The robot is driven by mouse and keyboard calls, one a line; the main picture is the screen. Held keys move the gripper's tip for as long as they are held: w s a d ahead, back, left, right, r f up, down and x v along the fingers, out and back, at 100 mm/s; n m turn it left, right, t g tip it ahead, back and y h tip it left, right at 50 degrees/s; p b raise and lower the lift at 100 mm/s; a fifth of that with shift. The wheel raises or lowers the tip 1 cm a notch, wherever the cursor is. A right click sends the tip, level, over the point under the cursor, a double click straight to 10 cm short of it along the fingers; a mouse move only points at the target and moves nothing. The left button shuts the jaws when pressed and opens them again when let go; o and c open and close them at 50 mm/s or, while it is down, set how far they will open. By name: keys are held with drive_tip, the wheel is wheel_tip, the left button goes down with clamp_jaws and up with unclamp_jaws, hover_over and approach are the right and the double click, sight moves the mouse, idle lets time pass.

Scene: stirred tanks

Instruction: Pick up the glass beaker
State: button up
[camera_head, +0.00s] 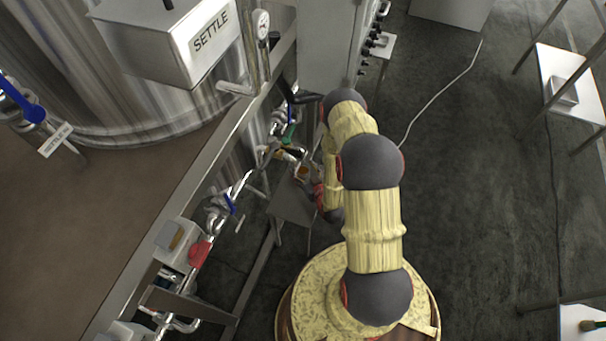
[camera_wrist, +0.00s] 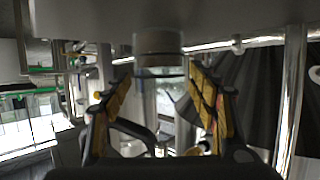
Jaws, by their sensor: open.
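A small vessel with amber contents (camera_head: 302,172), which looks like the glass beaker, shows at the far edge of a small grey stand, below the pipes and valves. My gripper (camera_head: 316,178) is right beside it, partly hidden behind my arm. In the wrist view my gripper (camera_wrist: 160,80) is open, with one yellow-padded finger on each side. A clear, glassy shape (camera_wrist: 166,100) shows between the fingers, below a grey round fitting (camera_wrist: 158,45). I cannot tell whether the fingers touch it.
The small grey stand (camera_head: 292,206) is close to a metal frame rail (camera_head: 190,195) carrying pipes and valves. A large steel tank and a SETTLE box (camera_head: 185,45) stand at upper left. Open floor lies to the right, with a cable (camera_head: 438,92) across it.

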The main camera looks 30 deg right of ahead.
drive_tip(key=shift+c, duration=0.4)
drive_tip(key=c, duration=1.1)
drive_tip(key=shift+c, duration=0.7)
drive_tip(key=shift+r, duration=0.1)
drive_tip(key=shift+c, duration=0.7)
